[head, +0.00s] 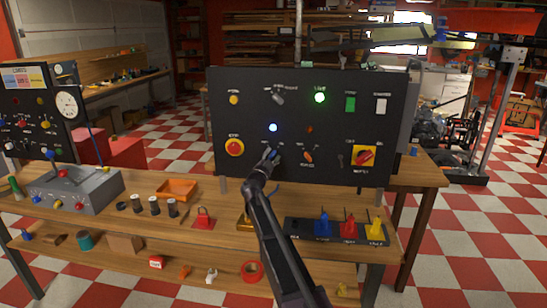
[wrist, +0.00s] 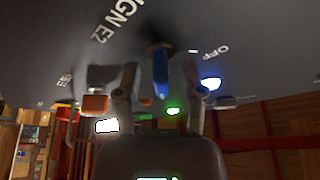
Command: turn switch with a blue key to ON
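The blue key (wrist: 160,75) stands in its switch on the dark panel, between my two fingers in the wrist view. The fingers are apart, one on each side, with gaps visible between them and the key. The label OFF is right of the key and "IGN E2" is to its left in that view. In the head view my gripper (head: 268,158) is at the panel's lower middle and largely hides the key. It also shows in the wrist view (wrist: 158,88). Whether the key points at ON cannot be told.
The control panel (head: 220,115) carries a lit blue lamp (head: 273,127), a lit green lamp (head: 320,98), a red button (head: 234,147), an orange knob (head: 308,156) and a red-yellow rotary switch (head: 365,155). A rack of coloured tags (head: 303,228) stands in front on the bench.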

